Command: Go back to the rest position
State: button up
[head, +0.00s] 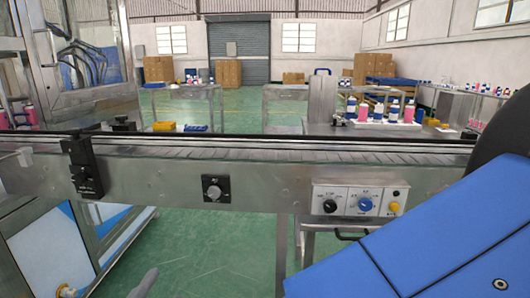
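My gripper cannot be made out in the head view, so its state and whatever it may hold do not show. A grey, rounded tip pokes up at the bottom edge, left of centre; I cannot tell what it belongs to. A steel conveyor (260,190) runs across the whole picture in front of me. Its side carries a control box (360,201) with a blue knob and a yellow button, and a black knob plate (216,188).
Behind the conveyor, a steel table holds several blue, white and pink bottles (393,108). Yellow (163,126) and blue (196,128) trays lie left of it. A glass-walled machine (85,50) stands far left. Green floor (205,250) is clear below the conveyor. Cardboard boxes stand far back.

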jog(key=w+d+f+m+g+h, duration=0.1)
jog(key=w+d+m+g+h, duration=0.15)
jog(key=w+d, duration=0.4)
jog(key=w+d+f+m+g+h, duration=0.1)
jog(key=w+d+f+m+g, duration=0.15)
jog(key=d, duration=0.65)
jog(key=w+d+f+m+g+h, duration=0.1)
jog(key=w+d+m+g+h, duration=0.15)
jog(key=w+d, duration=0.4)
jog(key=s+d+f+m+g+y, duration=0.2)
jog(key=s+d+m, duration=0.3)
jog(key=d, duration=0.7)
jog(key=s+d+f+m+g+y, duration=0.3)
jog(key=s+d+m+y, duration=0.2)
jog(key=d+m, duration=0.5)
jog(key=shift+d+y, duration=0.3)
jog(key=shift+d, duration=0.85)
jog(key=shift+f+m+g, duration=0.1)
jog(key=shift+m+g, duration=0.15)
